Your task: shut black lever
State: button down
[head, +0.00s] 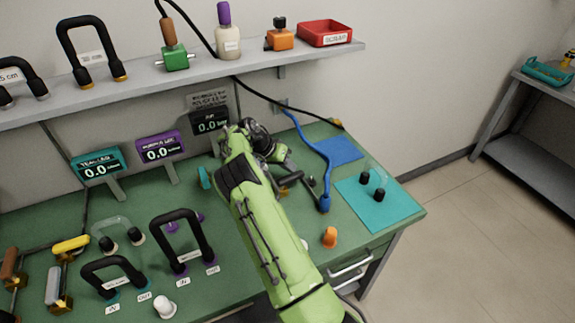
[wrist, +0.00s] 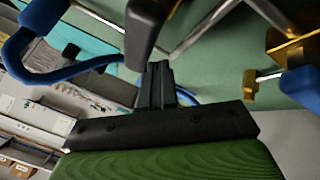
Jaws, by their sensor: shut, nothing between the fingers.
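A black lever handle (wrist: 147,22) is close in front of my gripper in the wrist view, at the top centre. Its lower end is near the fingertips; I cannot tell whether they touch. My gripper (wrist: 158,72) is shut and empty, with its two dark fingers together. In the head view my green arm reaches over the bench and hides most of the gripper and the valve area. A small dark handle (head: 312,182) shows just right of the arm, beside a blue hose; I cannot tell if it is the same lever.
A blue hose (head: 325,165) runs down right of my arm. A brass fitting (wrist: 290,45) is at the wrist view's right. A teal mat (head: 372,210) with black-capped glassware lies at the bench's right. An orange knob (head: 329,237) stands nearby. Black-handled tubes (head: 180,235) stand at left.

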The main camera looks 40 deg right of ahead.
jog(key=p+v, duration=0.3)
jog(key=v, duration=1.2)
jog(key=shift+a+r+p, duration=0.2)
jog(key=shift+r+p, duration=0.15)
jog(key=shift+p, duration=0.05)
jog(key=shift+w, duration=0.1)
jog(key=s+a+r+n+t+y, duration=0.2)
jog(key=s+a+r, duration=0.1)
jog(key=s+r, duration=0.45)
jog(key=s+a+r+n+t+y, duration=0.2)
jog(key=s+a+r+y, duration=0.1)
jog(key=s+r, duration=0.4)
jog(key=s+a+n+t+y, duration=0.1)
jog(key=s+a+n+t, duration=0.1)
jog(key=s+a+n, duration=0.2)
jog(key=s+a+f+n+t+y, duration=0.1)
jog(key=s+a+n, duration=0.4)
jog(key=s+a, duration=0.5)
jog(key=s+t, duration=0.1)
jog(key=s, duration=0.5)
jog(key=shift+a, duration=0.35)
